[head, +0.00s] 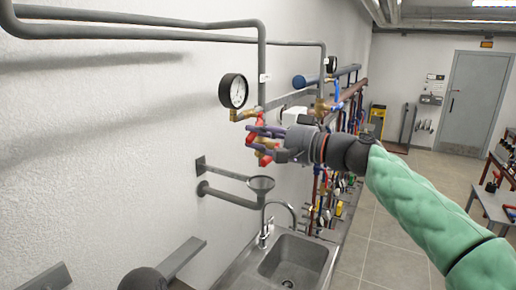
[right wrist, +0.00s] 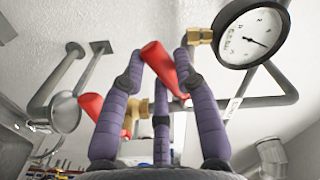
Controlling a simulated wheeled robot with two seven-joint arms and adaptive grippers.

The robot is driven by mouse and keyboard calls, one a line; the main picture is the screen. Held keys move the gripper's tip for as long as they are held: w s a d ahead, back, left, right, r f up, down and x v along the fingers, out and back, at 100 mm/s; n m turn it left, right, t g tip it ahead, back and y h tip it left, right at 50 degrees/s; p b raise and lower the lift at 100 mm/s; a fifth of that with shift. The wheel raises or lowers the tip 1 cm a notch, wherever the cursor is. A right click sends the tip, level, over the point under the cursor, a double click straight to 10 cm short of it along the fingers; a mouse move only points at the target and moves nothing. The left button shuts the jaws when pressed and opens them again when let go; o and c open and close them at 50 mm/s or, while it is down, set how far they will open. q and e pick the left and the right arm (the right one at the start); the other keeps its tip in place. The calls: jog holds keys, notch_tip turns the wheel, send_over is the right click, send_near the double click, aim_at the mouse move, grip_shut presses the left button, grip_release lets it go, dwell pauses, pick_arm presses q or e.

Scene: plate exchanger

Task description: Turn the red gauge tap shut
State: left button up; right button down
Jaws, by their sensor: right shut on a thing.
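The round white pressure gauge (head: 233,91) with a black rim is on the wall side, on a brass fitting. It also shows at the upper right of the right wrist view (right wrist: 252,32). My left gripper is not in view.
Grey pipes (head: 150,31) run along the wall above and behind the gauge. A funnel-like drain cup (head: 261,183) on a wall pipe is below the gripper. Under it is a steel sink (head: 292,262) with a curved faucet (head: 281,206). Open floor lies to the right.

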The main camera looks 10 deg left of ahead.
jog(key=shift+w+f+n+b, duration=0.25)
jog(key=shift+f+n+b, duration=0.25)
jog(key=shift+n+b, duration=0.3)
jog(key=c, duration=0.9)
grip_release()
jog(key=shift+d+r, duration=0.1)
jog(key=v, duration=1.2)
